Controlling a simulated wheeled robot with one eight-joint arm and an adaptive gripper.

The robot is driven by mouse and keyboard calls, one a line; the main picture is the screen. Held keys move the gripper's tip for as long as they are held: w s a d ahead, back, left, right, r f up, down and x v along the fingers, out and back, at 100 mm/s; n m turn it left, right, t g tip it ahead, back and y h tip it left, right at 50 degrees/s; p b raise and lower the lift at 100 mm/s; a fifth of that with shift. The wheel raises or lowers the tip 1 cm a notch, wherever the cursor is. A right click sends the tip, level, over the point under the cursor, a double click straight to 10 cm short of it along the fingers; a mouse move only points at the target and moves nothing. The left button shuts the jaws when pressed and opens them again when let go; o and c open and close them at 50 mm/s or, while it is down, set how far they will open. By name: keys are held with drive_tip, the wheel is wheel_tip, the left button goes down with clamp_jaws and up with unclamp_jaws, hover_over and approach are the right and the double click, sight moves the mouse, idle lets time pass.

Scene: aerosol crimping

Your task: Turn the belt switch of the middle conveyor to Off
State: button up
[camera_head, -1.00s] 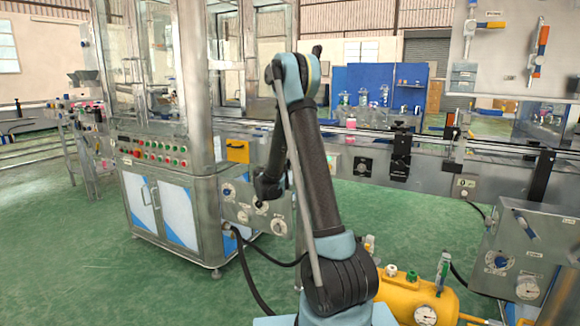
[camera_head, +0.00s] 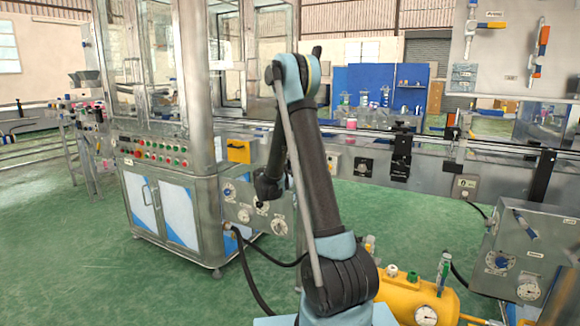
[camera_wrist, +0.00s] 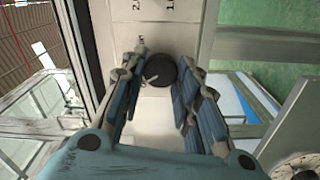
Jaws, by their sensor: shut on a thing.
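A round black knob (camera_wrist: 160,72) with a pale pointer line sits on a light plate (camera_wrist: 155,112) with small printed marks, in the wrist view. The pointer slants in the picture; I cannot read the marks beside it. My gripper (camera_wrist: 161,75) has its two blue-padded fingers on either side of the knob, shut on it. In the head view my gripper is hidden behind my arm, and this knob cannot be made out there. The conveyor (camera_head: 430,160) runs behind my arm to the right, with several small controls on its side.
A machine cabinet (camera_head: 165,205) with a row of coloured buttons stands at left. A gauge panel (camera_head: 243,212) is beside my arm. A yellow tank (camera_head: 400,292) and a grey control box (camera_head: 520,250) are at front right. Open green floor (camera_head: 100,285) lies at front left.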

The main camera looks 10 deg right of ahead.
drive_tip(key=n, duration=0.4)
drive_tip(key=shift+a+f+n, duration=0.1)
drive_tip(key=shift+f+n, duration=0.05)
drive_tip(key=shift+n, duration=0.25)
idle(0.4)
drive_tip(key=o, duration=1.1)
drive_tip(key=shift+c, duration=0.2)
drive_tip(key=v, duration=1.1)
drive_tip(key=shift+s+a, duration=0.2)
drive_tip(key=shift+s, duration=0.15)
